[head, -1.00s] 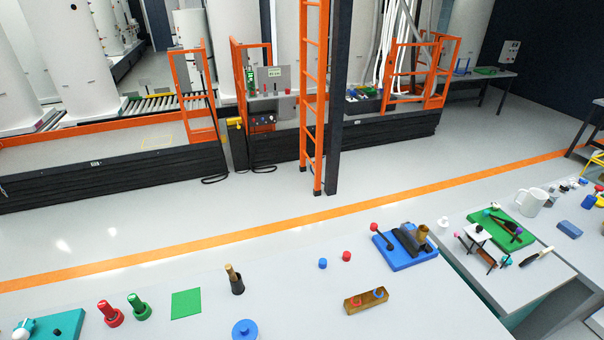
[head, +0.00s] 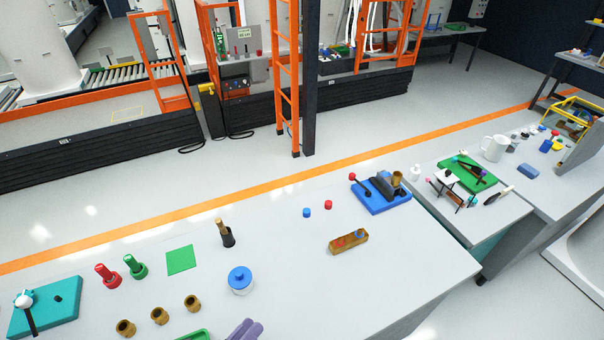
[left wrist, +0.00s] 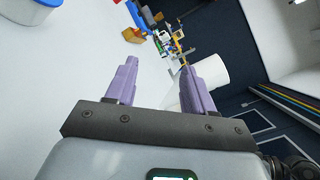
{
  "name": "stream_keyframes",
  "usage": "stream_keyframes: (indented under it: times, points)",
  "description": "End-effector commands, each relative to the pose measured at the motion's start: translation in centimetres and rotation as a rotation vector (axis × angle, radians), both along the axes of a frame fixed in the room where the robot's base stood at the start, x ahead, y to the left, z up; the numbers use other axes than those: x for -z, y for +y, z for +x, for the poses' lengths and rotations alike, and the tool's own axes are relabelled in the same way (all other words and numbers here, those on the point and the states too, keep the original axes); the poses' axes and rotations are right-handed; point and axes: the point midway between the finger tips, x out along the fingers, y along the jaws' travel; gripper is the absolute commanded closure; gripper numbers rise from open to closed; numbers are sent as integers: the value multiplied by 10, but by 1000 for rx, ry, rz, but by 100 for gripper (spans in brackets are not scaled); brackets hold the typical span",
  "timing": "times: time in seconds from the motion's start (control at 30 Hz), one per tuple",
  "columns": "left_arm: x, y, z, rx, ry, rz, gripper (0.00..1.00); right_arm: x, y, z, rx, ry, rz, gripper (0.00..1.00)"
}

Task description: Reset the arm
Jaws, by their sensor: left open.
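My left gripper (head: 246,329) shows its purple fingers at the bottom edge of the head view, low over the near side of the white table (head: 420,262). In the left wrist view the left gripper (left wrist: 157,75) has its two fingers wide apart with nothing between them. Its arm is out of the head view. My right gripper is in neither view.
Near the left gripper are brass rings (head: 159,315), a green tray (head: 196,336) and a blue-lidded jar (head: 240,280). A wooden block (head: 348,243) and a blue fixture (head: 381,197) stand farther right. The table's right front is clear.

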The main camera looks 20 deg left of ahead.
Motion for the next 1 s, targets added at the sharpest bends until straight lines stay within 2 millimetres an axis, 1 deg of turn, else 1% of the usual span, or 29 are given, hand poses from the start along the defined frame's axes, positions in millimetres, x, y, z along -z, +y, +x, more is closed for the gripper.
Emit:
stream_keyframes:
  times: [0.03,0.1,0.23,0.37,0.4,0.5,0.57,0.7,0.8,0.87,0.9,0.93,1.0]
  points:
    - [-10,-7,8,-61,94,-130,47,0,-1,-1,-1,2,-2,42]
    - [-19,-11,15,-138,235,-305,47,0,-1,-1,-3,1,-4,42]
    - [-29,-11,16,-297,494,-630,47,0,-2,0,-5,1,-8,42]
    - [-34,-8,2,-486,733,-940,47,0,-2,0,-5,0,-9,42]
    - [-35,-6,-5,-553,801,-1030,47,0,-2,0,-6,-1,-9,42]
    - [-36,-2,-26,-738,949,-1229,47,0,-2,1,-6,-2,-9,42]
    - [-35,1,-40,-858,1018,-1326,47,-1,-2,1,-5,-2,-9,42]
    - [-28,6,-76,-1151,1129,-1496,47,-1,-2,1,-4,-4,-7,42]
    - [-17,10,-101,-1377,1158,-1595,47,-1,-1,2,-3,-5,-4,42]
    - [-13,12,-112,-1496,1146,-1664,47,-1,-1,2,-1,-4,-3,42]
    - [-17,12,-112,-1529,1122,-1728,47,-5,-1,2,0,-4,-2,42]
    - [-38,11,-111,-1519,1125,-1719,47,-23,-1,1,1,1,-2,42]
    - [-57,11,-111,-1516,1126,-1716,47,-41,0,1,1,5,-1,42]
